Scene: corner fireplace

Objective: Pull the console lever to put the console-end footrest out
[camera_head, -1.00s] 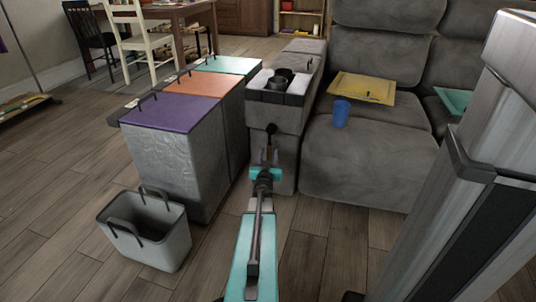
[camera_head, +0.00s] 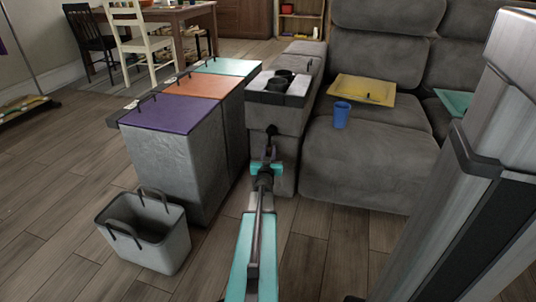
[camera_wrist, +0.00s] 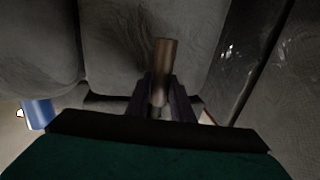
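The grey console (camera_head: 272,118) stands at the left end of the sofa, with a dark lever knob (camera_head: 271,130) at its front. My gripper (camera_head: 268,160) is low in front of the console, just below that knob. In the wrist view, a brownish cylinder (camera_wrist: 165,65), seemingly the lever, stands between the two dark fingers of my gripper (camera_wrist: 163,95). The fingers lie close along both its sides, and I cannot tell whether they press on it. The seat front (camera_head: 365,165) beside the console is flush and low, with no footrest sticking out.
A lidded grey bin unit (camera_head: 175,165) with purple, orange and teal tops stands close left of the console. A grey basket (camera_head: 145,240) is on the floor in front of it. A blue cup (camera_head: 341,115) and a yellow tray (camera_head: 345,88) are on the seat.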

